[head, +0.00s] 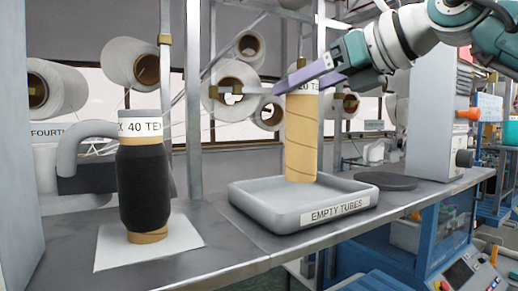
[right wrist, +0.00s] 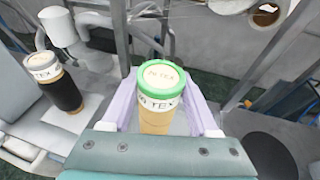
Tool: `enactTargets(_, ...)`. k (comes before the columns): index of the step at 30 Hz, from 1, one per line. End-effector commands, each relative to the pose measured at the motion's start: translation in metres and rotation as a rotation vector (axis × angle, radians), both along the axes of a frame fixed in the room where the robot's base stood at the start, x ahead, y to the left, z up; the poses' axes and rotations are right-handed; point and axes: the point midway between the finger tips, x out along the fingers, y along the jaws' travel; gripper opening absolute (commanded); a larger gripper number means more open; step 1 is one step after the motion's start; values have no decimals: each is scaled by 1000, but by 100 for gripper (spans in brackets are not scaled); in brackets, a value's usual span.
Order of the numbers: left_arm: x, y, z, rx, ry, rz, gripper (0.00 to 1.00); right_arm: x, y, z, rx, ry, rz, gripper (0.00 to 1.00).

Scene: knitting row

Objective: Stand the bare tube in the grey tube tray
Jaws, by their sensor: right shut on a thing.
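The bare tube (head: 301,138) is tan cardboard with a white printed label near its top. In the right wrist view the tube (right wrist: 155,120) shows a green ring around its upper end. My right gripper (head: 303,76) is shut on the tube near its top, with lilac fingers on both sides. The tube is upright over the inside of the grey tube tray (head: 262,208), which is labelled EMPTY TUBES. Its lower end appears at or just above the tray floor; I cannot tell whether it touches. My left gripper is not in view.
A tube wound with black yarn (head: 145,185) stands on a white sheet (head: 112,250) to the left, beside a grey bent pipe (head: 72,150). A dark round disc (head: 385,181) lies right of the tray. Large white rolls (head: 230,85) hang behind. The shelf's front edge is close.

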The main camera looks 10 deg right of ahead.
Motion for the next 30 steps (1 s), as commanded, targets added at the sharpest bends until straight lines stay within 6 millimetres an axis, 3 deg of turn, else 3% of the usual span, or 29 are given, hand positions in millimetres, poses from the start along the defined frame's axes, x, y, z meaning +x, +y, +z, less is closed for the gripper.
enactTargets(1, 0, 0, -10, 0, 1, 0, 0, 0, 0, -13, 1, 1, 1, 0)
enactTargets(10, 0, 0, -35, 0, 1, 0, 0, 0, 0, -50, 1, -2, 2, 0)
enactTargets(22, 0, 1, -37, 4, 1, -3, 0, 0, 0, -53, 0, -2, 1, 0)
enactTargets(23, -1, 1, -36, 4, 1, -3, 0, 0, 0, -51, 0, -2, 1, 63)
enactTargets(30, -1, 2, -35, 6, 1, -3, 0, 0, 0, -51, 0, -1, 2, 90)
